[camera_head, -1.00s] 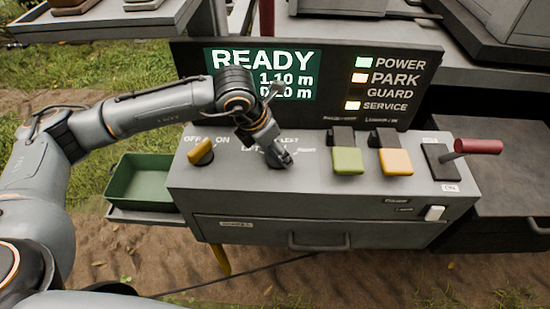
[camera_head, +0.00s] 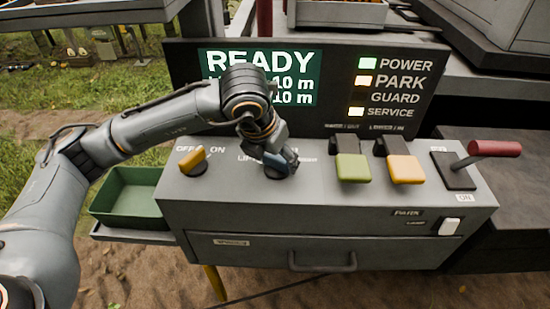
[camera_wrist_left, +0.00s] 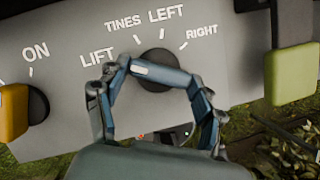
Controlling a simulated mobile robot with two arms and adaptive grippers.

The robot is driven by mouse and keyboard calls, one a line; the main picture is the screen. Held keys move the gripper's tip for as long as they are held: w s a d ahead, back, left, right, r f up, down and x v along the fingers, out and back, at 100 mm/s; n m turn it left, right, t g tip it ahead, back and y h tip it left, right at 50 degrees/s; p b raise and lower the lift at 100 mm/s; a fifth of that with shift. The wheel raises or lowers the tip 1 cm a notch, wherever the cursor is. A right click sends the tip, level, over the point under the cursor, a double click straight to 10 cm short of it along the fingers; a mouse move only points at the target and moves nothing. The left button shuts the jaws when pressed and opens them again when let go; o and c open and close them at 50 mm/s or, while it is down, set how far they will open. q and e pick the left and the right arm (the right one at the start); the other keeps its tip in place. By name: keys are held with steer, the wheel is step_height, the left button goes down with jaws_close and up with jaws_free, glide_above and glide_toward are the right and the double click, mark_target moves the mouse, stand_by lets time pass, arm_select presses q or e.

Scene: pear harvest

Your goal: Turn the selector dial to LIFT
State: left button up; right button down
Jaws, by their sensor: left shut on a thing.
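The selector dial (camera_wrist_left: 158,54) has a dark round base and a blue-grey handle with a white mark toward its left end, on the LIFT side. The labels LIFT, TINES, LEFT and RIGHT fan around it. My left gripper (camera_wrist_left: 160,76) is shut on the handle, one finger at each end. In the head view my left gripper (camera_head: 283,164) is down on the panel and hides most of the dial and part of the labels. My right gripper is not in view.
On the console (camera_head: 315,222), a yellow OFF/ON knob (camera_head: 192,160) sits left of the dial. A green lever (camera_head: 352,167), an orange lever (camera_head: 405,169) and a red-handled lever (camera_head: 494,148) stand to its right. A green tray (camera_head: 122,198) is at the left. The screen reads READY.

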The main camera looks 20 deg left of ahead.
arm_select(q)
steer(key=o, duration=1.2)
steer(key=shift+c, duration=0.2)
steer(key=v, duration=1.2)
steer(key=shift+s+f, duration=0.1)
steer(key=shift+f, duration=0.05)
